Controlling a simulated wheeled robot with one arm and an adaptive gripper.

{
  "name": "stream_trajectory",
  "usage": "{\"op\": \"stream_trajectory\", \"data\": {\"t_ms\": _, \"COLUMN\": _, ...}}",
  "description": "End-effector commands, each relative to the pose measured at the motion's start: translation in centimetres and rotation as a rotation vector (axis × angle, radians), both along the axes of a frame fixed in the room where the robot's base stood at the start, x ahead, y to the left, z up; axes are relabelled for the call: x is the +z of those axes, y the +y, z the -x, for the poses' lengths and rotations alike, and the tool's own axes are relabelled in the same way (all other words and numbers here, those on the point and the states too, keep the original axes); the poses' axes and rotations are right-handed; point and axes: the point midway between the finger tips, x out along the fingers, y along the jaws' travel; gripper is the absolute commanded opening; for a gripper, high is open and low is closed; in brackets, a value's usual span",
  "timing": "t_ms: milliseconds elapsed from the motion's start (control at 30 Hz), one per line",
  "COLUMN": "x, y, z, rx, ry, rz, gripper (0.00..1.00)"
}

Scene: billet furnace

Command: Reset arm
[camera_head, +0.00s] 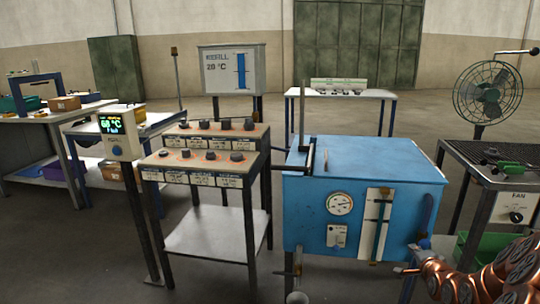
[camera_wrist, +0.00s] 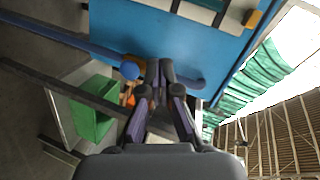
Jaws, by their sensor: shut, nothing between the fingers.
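My gripper (camera_wrist: 160,70) shows in the wrist view with its two dark fingers together and nothing between them. In the head view my copper-coloured arm is at the bottom right, in front of the right side of the blue furnace (camera_head: 365,160). The furnace has a round gauge (camera_head: 340,204) on its front.
A stepped control stand (camera_head: 205,235) with black knobs and a temperature display (camera_head: 122,124) stand left of the furnace. A fan (camera_head: 488,92) and its dark table (camera_head: 490,158) are at right. A green bin (camera_head: 484,250) sits low there. Open floor lies behind.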

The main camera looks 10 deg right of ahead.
Motion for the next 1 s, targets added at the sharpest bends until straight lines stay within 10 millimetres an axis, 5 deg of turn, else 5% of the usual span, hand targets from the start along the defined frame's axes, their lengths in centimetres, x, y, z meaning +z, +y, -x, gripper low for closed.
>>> {"op": "stream_trajectory", "data": {"t_ms": 33, "x": 2.3, "y": 1.7, "z": -0.4, "rx": 0.028, "ry": 0.05, "rz": 0.033, "gripper": 0.0}}
{"op": "stream_trajectory", "data": {"t_ms": 233, "x": 6.3, "y": 7.2, "z": 0.3, "rx": 0.134, "ry": 0.261, "rz": 0.158, "gripper": 0.0}}
{"op": "stream_trajectory", "data": {"t_ms": 467, "x": 10.9, "y": 13.4, "z": 3.7, "rx": 0.286, "ry": 0.488, "rz": 0.281, "gripper": 0.0}}
{"op": "stream_trajectory", "data": {"t_ms": 767, "x": 17.0, "y": 21.2, "z": 11.3, "rx": 0.517, "ry": 0.765, "rz": 0.435, "gripper": 0.0}}
{"op": "stream_trajectory", "data": {"t_ms": 1000, "x": 21.9, "y": 26.5, "z": 19.6, "rx": 0.724, "ry": 0.966, "rz": 0.531, "gripper": 0.0}}
